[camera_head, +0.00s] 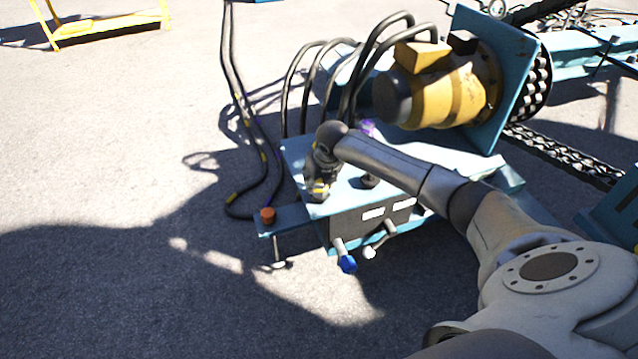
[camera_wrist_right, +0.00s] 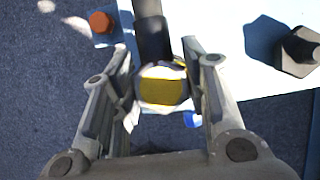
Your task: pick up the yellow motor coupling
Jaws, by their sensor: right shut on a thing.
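The yellow motor coupling (camera_wrist_right: 162,92) sits between the two fingers of my right gripper (camera_wrist_right: 160,78) in the wrist view. It shows a yellow face inside a pale round rim, with a dark cylinder running up behind it. My right gripper is shut on it. In the head view the right gripper (camera_head: 319,184) points down over the left part of the light-blue bench top (camera_head: 297,152). There the coupling is mostly hidden by the fingers; only small yellow patches show. My left gripper is not in view.
A large yellow motor (camera_head: 440,92) stands behind on a blue plate, with black hoses (camera_head: 345,75) arching down beside it. An orange knob (camera_head: 268,214) and a blue-tipped lever (camera_head: 346,263) are at the bench front. Open asphalt lies to the left.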

